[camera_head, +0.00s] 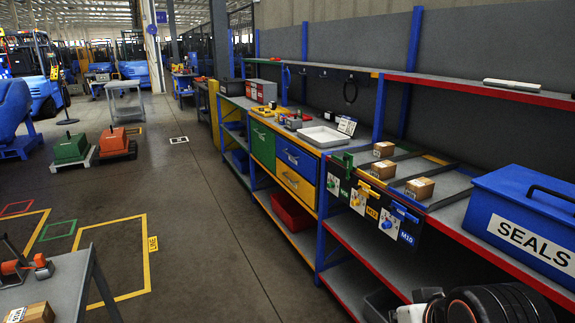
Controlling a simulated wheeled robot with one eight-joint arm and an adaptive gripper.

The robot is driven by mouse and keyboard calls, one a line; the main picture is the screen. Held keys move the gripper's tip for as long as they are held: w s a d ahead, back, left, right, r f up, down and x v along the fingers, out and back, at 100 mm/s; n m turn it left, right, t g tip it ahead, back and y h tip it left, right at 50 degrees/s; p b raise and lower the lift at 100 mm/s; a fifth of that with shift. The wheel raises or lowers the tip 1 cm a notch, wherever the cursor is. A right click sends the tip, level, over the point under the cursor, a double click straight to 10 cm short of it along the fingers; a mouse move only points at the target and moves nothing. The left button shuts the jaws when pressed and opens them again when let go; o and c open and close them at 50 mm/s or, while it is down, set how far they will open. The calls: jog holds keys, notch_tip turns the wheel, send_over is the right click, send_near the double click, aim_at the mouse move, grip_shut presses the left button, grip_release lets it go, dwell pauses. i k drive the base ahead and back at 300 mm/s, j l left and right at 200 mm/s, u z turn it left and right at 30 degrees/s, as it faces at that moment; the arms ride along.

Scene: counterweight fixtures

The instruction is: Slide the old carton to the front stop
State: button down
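Three small brown cartons sit on the sloped lane shelf at the right: a rear one (384,149), a middle one (383,169) and a nearer one (420,188). Each has a small label, too small to read. Which is the old carton I cannot tell. Dark rails divide the lanes. At the lane fronts are a green piece (345,160), a yellow piece (370,190) and a blue piece (404,212), possibly the stops. All three cartons appear set back from the front edge. My gripper is not visible; black and white arm parts show at bottom right.
A blue SEALS box (525,215) stands right of the lanes. Lane cards (388,223) hang below the front edge. A white tray (323,137) lies on the bench beyond. Another carton (30,313) sits on a grey table at lower left. The middle floor is clear.

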aim_at(386, 149)
jog(key=i+j+u, duration=0.3)
jog(key=i, duration=0.65)
jog(key=i+l+u, duration=0.15)
jog(key=i+u, duration=0.2)
jog(key=i, duration=0.6)
